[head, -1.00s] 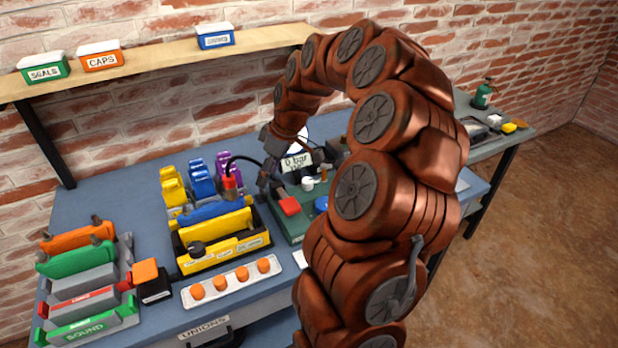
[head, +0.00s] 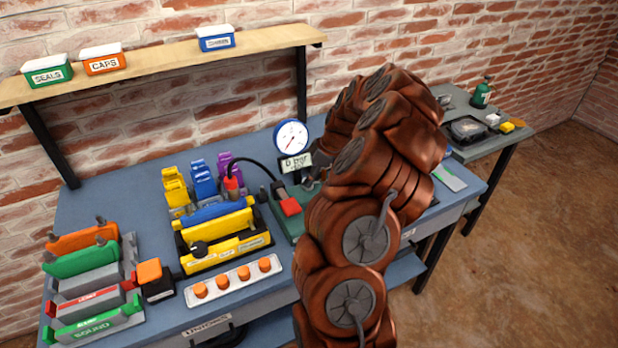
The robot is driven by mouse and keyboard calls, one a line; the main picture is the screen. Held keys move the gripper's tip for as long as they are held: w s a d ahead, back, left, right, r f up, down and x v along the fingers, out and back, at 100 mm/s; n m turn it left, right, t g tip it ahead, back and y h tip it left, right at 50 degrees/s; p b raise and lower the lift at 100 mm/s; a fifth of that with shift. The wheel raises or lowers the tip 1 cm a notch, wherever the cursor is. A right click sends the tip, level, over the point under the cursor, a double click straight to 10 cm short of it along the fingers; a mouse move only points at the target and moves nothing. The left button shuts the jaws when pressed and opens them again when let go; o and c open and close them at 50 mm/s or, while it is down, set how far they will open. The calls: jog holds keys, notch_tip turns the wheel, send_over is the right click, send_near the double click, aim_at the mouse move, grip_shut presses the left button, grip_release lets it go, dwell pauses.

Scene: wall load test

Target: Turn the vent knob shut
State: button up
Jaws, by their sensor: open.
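The green test stand (head: 284,222) sits on the blue bench, partly behind my arm. On it are a red block (head: 290,206), a white dial gauge (head: 291,138) and a small display (head: 296,163) that seems to read 0 bar. I cannot make out the vent knob; the right part of the stand is hidden by my arm. My gripper (head: 317,168) shows only in part, as dark grey pieces just right of the display, over the stand. It is open. Its fingertips, and whether they touch anything, are hidden.
A yellow holder (head: 222,243) with a black knob, a hose with a red fitting (head: 231,183), and a white strip (head: 233,279) of orange caps stand left of the stand. Green and orange clamps (head: 82,261) are further left. A shelf (head: 165,62) hangs above.

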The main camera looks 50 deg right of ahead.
jog(key=shift+p+x, duration=0.4)
jog(key=shift+x, duration=1.15)
jog(key=c, duration=1.1)
jog(key=shift+c, duration=0.2)
